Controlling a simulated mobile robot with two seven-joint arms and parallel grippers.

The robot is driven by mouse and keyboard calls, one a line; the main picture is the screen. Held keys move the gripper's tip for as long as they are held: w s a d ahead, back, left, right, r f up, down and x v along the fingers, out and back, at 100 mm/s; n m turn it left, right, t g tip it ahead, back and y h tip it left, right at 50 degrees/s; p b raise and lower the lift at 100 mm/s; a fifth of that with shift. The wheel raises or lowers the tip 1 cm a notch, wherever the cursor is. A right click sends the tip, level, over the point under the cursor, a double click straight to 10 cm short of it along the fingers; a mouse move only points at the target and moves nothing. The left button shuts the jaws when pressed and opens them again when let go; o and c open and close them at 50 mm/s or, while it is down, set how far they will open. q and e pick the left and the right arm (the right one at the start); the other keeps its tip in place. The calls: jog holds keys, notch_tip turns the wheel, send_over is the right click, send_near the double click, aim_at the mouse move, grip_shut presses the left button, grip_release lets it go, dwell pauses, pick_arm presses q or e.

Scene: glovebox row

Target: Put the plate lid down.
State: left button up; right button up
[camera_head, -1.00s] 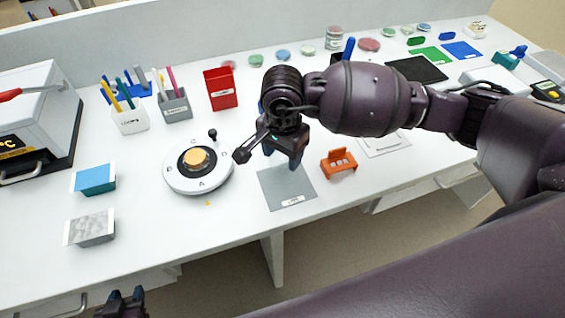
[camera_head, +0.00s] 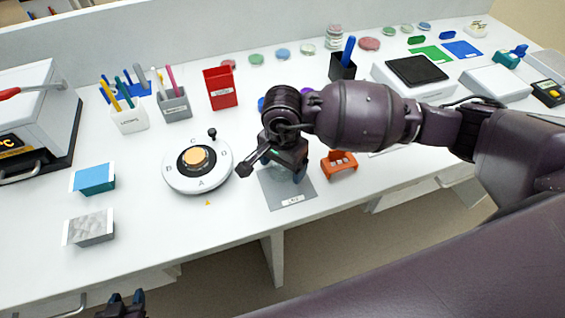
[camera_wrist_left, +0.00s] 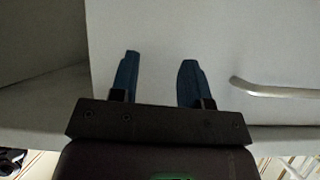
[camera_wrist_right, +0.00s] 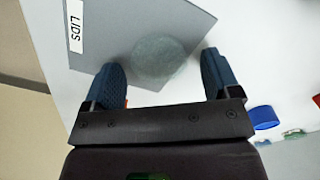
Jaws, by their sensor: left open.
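The plate lid (camera_wrist_right: 157,60) is a round, translucent grey-green disc. In the right wrist view it lies over the grey mat labelled LIDS (camera_wrist_right: 120,30), between my right fingers. My right gripper (camera_wrist_right: 163,72) is open, with a gap on each side of the lid. In the head view the right gripper (camera_head: 288,170) is low over the mat (camera_head: 283,192), and it hides part of the lid. My left gripper (camera_head: 126,303) is at the bottom left, off the bench. It is open and empty in the left wrist view (camera_wrist_left: 160,62).
A round white turntable (camera_head: 197,182) stands left of the mat, and an orange holder (camera_head: 340,166) stands close on its right. A red bin (camera_head: 220,90) and pen cups (camera_head: 174,106) are behind. The bench front between the turntable and mat is clear.

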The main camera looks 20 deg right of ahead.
aim_at(283, 169)
jog(key=shift+r, duration=0.35)
notch_tip(283, 169, up, 12)
jog(key=shift+f, duration=0.15)
dwell(0.3)
dwell(0.4)
